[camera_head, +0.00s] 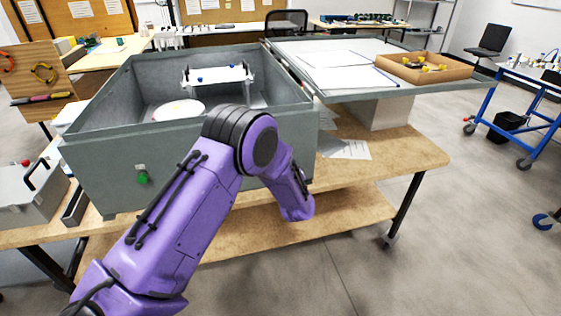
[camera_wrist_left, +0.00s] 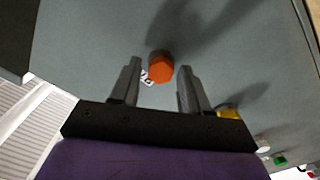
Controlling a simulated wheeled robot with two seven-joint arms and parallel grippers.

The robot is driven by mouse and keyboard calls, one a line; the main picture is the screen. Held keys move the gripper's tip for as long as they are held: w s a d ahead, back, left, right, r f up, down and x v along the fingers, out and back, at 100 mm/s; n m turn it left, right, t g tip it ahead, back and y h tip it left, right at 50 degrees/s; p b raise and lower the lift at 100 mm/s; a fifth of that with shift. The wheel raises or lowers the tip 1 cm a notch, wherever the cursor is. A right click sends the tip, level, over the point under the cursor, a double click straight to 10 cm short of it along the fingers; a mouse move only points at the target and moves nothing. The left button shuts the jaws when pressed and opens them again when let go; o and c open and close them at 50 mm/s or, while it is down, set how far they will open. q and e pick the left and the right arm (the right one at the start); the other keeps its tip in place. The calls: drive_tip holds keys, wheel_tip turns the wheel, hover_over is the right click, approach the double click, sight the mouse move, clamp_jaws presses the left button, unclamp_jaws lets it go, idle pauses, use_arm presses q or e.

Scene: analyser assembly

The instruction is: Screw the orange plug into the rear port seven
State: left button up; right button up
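The orange plug (camera_wrist_left: 161,70) shows in the left wrist view against a grey panel (camera_wrist_left: 90,40), with a small printed label (camera_wrist_left: 146,79) beside it. I cannot tell how deep it sits. My left gripper (camera_wrist_left: 160,66) is open, with one finger on each side of the plug and a visible gap at both sides. In the head view my purple left arm reaches past the grey analyser box (camera_head: 110,160); the gripper itself is hidden there. The plug and the rear port are not seen in that view. My right gripper is in neither view.
A yellow part (camera_wrist_left: 229,113) and a green fitting (camera_wrist_left: 281,160) lie right of the fingers in the wrist view. In the head view the open lid (camera_head: 300,46) carries a cardboard tray (camera_head: 460,70). A wooden bench (camera_head: 400,155) supports the analyser.

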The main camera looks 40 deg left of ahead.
use_arm(q)
drive_tip(key=n+b, duration=1)
drive_tip(key=n, duration=0.2)
drive_tip(key=n+b, duration=1.1)
drive_tip(key=n, duration=0.1)
drive_tip(key=shift+f+g+y, duration=0.15)
drive_tip(key=shift+g+y, duration=0.15)
drive_tip(key=shift+g, duration=0.1)
clamp_jaws()
drive_tip(key=m+p, duration=0.6)
drive_tip(key=shift+m, duration=0.3)
